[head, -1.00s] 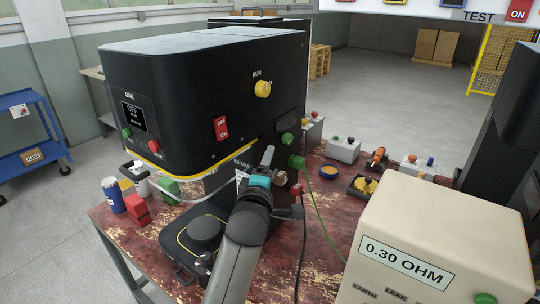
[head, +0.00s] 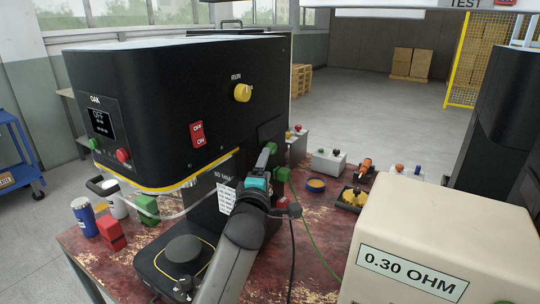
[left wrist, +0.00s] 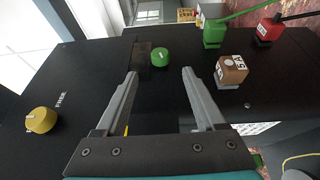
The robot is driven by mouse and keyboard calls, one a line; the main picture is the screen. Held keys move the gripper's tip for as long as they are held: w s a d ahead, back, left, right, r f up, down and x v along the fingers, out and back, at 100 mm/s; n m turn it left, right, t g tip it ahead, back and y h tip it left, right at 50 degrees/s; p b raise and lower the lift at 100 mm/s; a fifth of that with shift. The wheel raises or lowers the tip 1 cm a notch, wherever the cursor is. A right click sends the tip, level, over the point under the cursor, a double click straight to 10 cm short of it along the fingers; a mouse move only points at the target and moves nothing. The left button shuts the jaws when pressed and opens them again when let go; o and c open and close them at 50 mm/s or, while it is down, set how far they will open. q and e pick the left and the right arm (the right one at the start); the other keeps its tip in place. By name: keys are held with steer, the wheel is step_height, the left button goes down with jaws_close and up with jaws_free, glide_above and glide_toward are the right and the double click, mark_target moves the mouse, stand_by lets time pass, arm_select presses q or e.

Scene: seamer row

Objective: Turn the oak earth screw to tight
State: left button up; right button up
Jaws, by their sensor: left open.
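The oak machine (head: 150,120) is a large black box marked OAK on the red worn bench. On its side is a round green knob (left wrist: 160,57), which looks like the earth screw; in the head view the green knob (head: 271,148) is partly covered by my gripper. My left gripper (left wrist: 160,75) is open, and the knob shows between its fingers in the left wrist view, a little beyond the tips, apart from them as far as I can tell. In the head view the left gripper (head: 265,162) is in front of that side. My right gripper is not in view.
A green plug (left wrist: 214,32), a red plug (left wrist: 268,27) and a brown block (left wrist: 231,70) sit close to the right of the fingers. A yellow RUN knob (head: 243,92) is on the same machine side. A beige 0.30 OHM meter (head: 440,240) stands at the right.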

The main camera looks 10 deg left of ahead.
arm_select(q)
steer(key=w+b, duration=0.1)
steer(key=w, duration=0.6)
steer(key=shift+w+b, duration=0.3)
steer(key=shift+b, duration=0.05)
steer(key=shift+r, duration=0.1)
jaws_close()
stand_by(0.4)
